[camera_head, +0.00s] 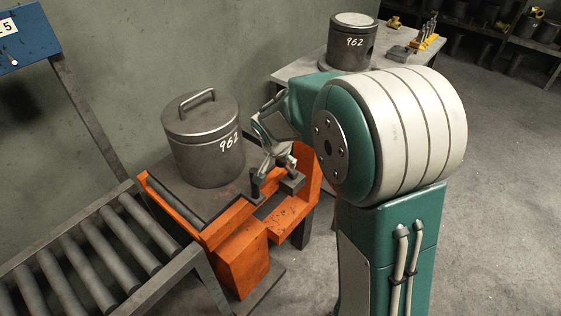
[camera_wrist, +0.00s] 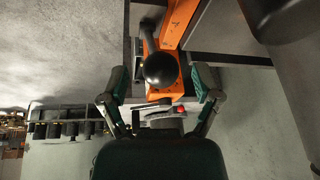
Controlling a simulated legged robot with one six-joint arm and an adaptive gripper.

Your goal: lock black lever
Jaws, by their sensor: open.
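The black lever shows in the wrist view as a dark shaft ending in a round black knob (camera_wrist: 160,68). It stands by an orange frame (camera_wrist: 178,24). My gripper (camera_wrist: 162,76) is open, with one finger on each side of the knob and a visible gap on both sides. In the head view my gripper (camera_head: 274,178) is over the right part of the orange press stand (camera_head: 240,262). How far the knob is from my fingertips in depth is unclear.
A grey lidded cylinder (camera_head: 205,150) marked 962 stands on the stand, left of my gripper. A roller conveyor (camera_head: 100,250) meets the stand at left. Another cylinder (camera_head: 351,45) is on a table behind my arm. The floor at right is clear.

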